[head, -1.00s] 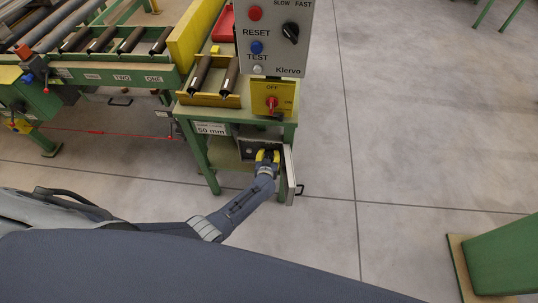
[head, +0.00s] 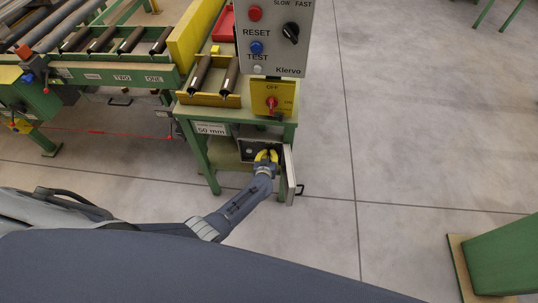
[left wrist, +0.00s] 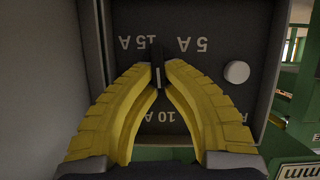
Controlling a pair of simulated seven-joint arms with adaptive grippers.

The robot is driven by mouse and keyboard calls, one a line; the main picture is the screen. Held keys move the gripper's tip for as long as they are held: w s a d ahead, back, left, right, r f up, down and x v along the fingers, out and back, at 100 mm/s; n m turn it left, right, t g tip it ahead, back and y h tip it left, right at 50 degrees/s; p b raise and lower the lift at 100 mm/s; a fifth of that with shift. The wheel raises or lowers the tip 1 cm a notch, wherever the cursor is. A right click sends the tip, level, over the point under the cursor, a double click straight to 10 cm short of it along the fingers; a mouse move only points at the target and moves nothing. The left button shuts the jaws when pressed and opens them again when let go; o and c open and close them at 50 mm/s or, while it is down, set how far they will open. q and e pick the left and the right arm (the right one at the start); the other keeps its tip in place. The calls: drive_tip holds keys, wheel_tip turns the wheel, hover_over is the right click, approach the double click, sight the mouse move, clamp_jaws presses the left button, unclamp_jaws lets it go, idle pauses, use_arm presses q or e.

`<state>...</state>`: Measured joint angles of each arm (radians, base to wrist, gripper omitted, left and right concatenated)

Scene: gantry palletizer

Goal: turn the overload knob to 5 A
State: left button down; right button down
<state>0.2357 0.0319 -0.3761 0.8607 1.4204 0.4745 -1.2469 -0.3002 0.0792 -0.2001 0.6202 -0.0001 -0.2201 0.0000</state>
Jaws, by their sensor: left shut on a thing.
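The overload knob (left wrist: 158,64) is a small black bar with a pale line, on a dark panel in the left wrist view. My left gripper (left wrist: 160,66) has its yellow fingertips closed on the knob from both sides. The panel lettering appears upside down: 15 A (left wrist: 137,42) is above left of the knob, 5 A (left wrist: 192,45) above right, 10 A (left wrist: 159,116) below between the fingers. Another label at right is partly hidden by a finger. In the head view my left gripper (head: 266,156) reaches into the open box (head: 245,144) under the control stand. The knob is too small to tell there.
The box's open door (head: 289,175) stands close to the right of my left gripper. A round white button (left wrist: 237,71) is on the panel beside the knob. A red switch on a yellow plate (head: 271,88) and a grey control panel (head: 272,40) are above.

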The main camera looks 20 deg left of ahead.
use_arm(q)
drive_tip(key=shift+a+f+n+t+h, duration=0.1)
drive_tip(key=shift+a+n+t+h, duration=0.15)
drive_tip(key=shift+n+h, duration=0.5)
drive_tip(key=shift+a+f+n+t+h, duration=0.15)
drive_tip(key=shift+a+n+h, duration=0.2)
drive_tip(key=shift+n, duration=0.8)
drive_tip(key=shift+s, duration=0.1)
drive_tip(key=c, duration=1.5)
unclamp_jaws()
drive_tip(key=shift+o, duration=0.2)
drive_tip(key=v, duration=1.2)
drive_tip(key=shift+a, duration=0.1)
